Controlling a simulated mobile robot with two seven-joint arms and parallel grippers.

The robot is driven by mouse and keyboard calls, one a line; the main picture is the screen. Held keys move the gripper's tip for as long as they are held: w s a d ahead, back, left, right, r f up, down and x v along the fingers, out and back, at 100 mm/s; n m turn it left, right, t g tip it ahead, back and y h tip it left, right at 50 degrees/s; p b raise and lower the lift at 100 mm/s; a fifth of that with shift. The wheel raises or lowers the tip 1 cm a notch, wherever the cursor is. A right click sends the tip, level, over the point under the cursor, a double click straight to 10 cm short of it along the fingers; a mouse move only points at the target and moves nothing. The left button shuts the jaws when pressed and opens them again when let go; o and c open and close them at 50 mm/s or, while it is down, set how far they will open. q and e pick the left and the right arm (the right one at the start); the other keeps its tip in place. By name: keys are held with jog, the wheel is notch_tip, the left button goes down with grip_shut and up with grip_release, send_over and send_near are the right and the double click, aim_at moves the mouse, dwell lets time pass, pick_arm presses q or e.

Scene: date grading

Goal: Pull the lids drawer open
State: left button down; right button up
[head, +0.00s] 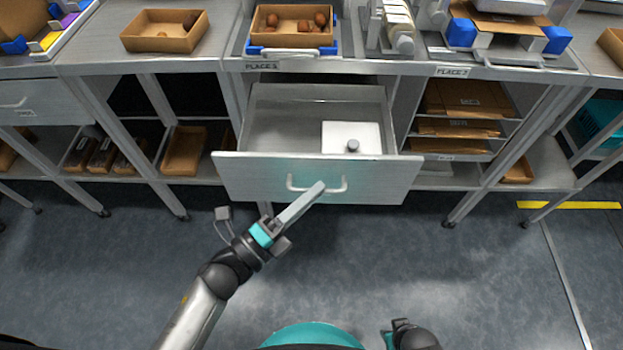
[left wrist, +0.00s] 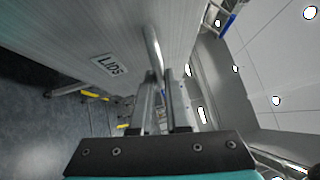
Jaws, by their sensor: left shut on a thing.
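The lids drawer (head: 250,170) stands pulled out from under the bench in the head view, its inside showing. A white square piece with a grey knob (head: 365,134) lies inside at the right. My left gripper (head: 318,187) is shut on the drawer's bar handle (head: 341,187). In the left wrist view, the handle (left wrist: 152,45) runs between the fingers of my left gripper (left wrist: 163,80), beside the drawer front (left wrist: 75,30) with its "LIDS" label (left wrist: 107,66). The fingers hide part of the handle. My right gripper's fingers do not show.
Above the drawer, the bench (head: 200,64) holds a cardboard tray of dates (head: 292,39) and another tray (head: 163,44). A shelf with flat brown cardboard (head: 465,98) is right of the drawer. The floor (head: 480,260) in front is clear.

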pick_arm(q)
jog(key=shift+s, duration=0.8)
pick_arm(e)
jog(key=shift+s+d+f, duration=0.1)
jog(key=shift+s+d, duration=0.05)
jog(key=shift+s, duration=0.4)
pick_arm(q)
jog(key=c, duration=0.9)
grip_release()
jog(key=p+v, duration=0.1)
jog(key=v, duration=1.4)
jog(key=shift+s+a, duration=0.1)
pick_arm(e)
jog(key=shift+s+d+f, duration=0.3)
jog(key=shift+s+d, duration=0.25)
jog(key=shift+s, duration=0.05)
